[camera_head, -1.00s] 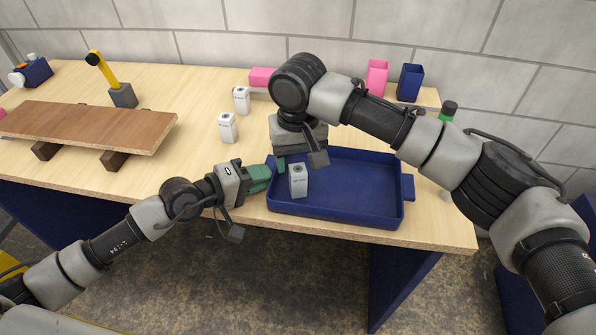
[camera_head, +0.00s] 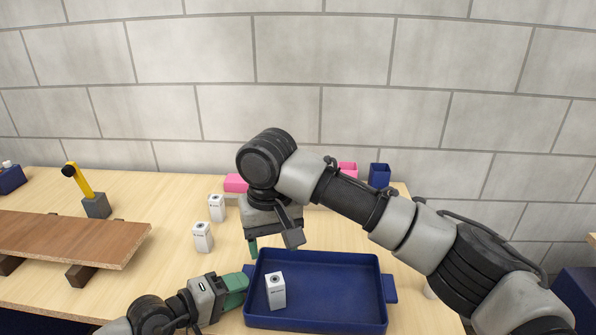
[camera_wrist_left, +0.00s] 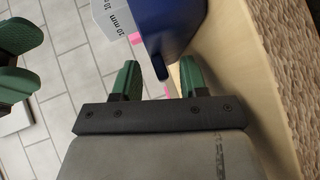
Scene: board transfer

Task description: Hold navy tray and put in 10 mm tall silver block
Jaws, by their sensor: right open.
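The navy tray (camera_head: 350,290) lies on the table at the lower middle, with a handle at each short end. A small silver-white block (camera_head: 276,291) stands upright inside it, near the left front. The block's side reads "10 mm" in the left wrist view (camera_wrist_left: 117,20). My left gripper (camera_head: 240,280) is at the tray's left handle. In the left wrist view its green fingers (camera_wrist_left: 161,77) are apart, with the navy handle end between them and gaps showing. My right gripper (camera_head: 254,247) is open and empty, above the tray's back left corner; its far finger is hidden.
Two similar white blocks (camera_head: 203,237) (camera_head: 217,207) stand left of the tray. A brown board (camera_head: 65,237) on supports and a yellow-handled object (camera_head: 82,183) are further left. Pink and navy containers (camera_head: 379,175) stand at the back. A wall closes off the back.

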